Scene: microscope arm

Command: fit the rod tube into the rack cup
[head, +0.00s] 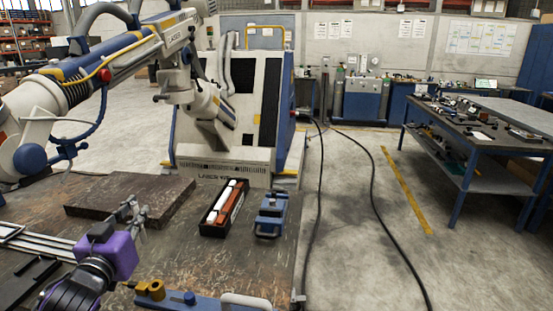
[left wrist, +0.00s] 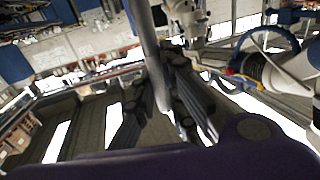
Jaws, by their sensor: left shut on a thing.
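My left gripper (head: 132,212), with its purple body, is above the left part of the workbench in the head view. Its fingers are shut on a slim grey tube, which I take as the rod tube (left wrist: 153,65); in the left wrist view the tube runs from the top edge down between the fingers (left wrist: 165,105). In the head view the tube is small and hard to separate from the fingers. A brass-yellow cup-like fitting (head: 151,289) stands at the front of the bench, below and right of the gripper, apart from it. I cannot tell whether it is the rack cup.
A dark slab (head: 130,193) lies behind the gripper. A black tray (head: 211,229) with white and red-brown bars and a blue vise-like block (head: 271,214) stand to the right. A blue bar (head: 205,301) lies at the front edge, and metal rails (head: 40,241) at the left.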

